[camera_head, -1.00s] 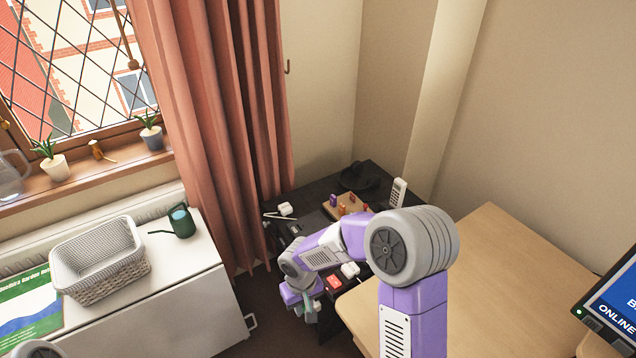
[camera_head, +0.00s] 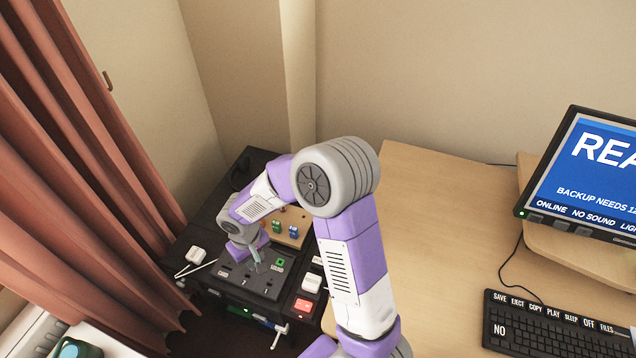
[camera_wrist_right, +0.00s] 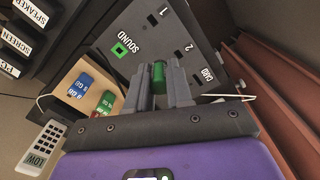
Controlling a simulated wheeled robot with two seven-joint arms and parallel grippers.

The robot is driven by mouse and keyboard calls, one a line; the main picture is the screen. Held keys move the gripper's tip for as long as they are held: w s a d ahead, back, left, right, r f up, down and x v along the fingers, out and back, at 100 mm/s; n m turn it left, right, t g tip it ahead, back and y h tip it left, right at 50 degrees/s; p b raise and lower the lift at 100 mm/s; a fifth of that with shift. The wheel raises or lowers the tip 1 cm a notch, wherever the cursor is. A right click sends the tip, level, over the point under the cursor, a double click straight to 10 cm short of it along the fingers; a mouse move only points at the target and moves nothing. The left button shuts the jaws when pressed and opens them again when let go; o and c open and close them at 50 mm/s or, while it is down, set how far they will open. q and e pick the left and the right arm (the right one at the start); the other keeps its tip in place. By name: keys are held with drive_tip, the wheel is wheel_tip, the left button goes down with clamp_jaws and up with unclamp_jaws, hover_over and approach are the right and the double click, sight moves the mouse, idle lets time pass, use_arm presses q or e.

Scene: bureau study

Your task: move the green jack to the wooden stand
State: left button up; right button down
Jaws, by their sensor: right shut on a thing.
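My right gripper (camera_wrist_right: 160,78) is shut on the green jack (camera_wrist_right: 159,72), which stands between its fingertips. In the head view my right gripper (camera_head: 254,262) is over the dark socket panel (camera_head: 240,278); the jack is too small to make out there. The panel also fills the top of the right wrist view (camera_wrist_right: 165,38), with a green-ringed SOUND socket (camera_wrist_right: 119,50) to the left of the jack. The wooden stand (camera_head: 293,213) is behind the panel, partly hidden by my arm. It also shows left of the gripper in the wrist view (camera_wrist_right: 88,68). My left gripper is out of view.
A blue stick (camera_wrist_right: 82,86) and a green stick (camera_wrist_right: 106,101) are at the wooden stand. A white handset (camera_wrist_right: 44,146) lies beyond it. A white plug (camera_head: 311,283) and a red block (camera_head: 303,306) are right of the panel. The desk (camera_head: 430,220) and keyboard (camera_head: 555,325) are further right.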

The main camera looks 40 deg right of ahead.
drive_tip(key=w+d+m+p, duration=0.1)
drive_tip(key=w+d+m, duration=0.45)
drive_tip(key=d, duration=0.55)
drive_tip(key=m+b, duration=0.3)
drive_tip(key=m, duration=0.4)
hover_over(293, 215)
drive_tip(key=s+d, duration=0.2)
drive_tip(key=s, duration=0.1)
drive_tip(key=shift+d+f, duration=0.1)
drive_tip(key=shift+f, duration=2.3)
drive_tip(key=shift+f+b, duration=0.8)
drive_tip(key=shift+f, duration=0.55)
drive_tip(key=c, duration=0.9)
unclamp_jaws()
drive_tip(key=shift+c, duration=0.2)
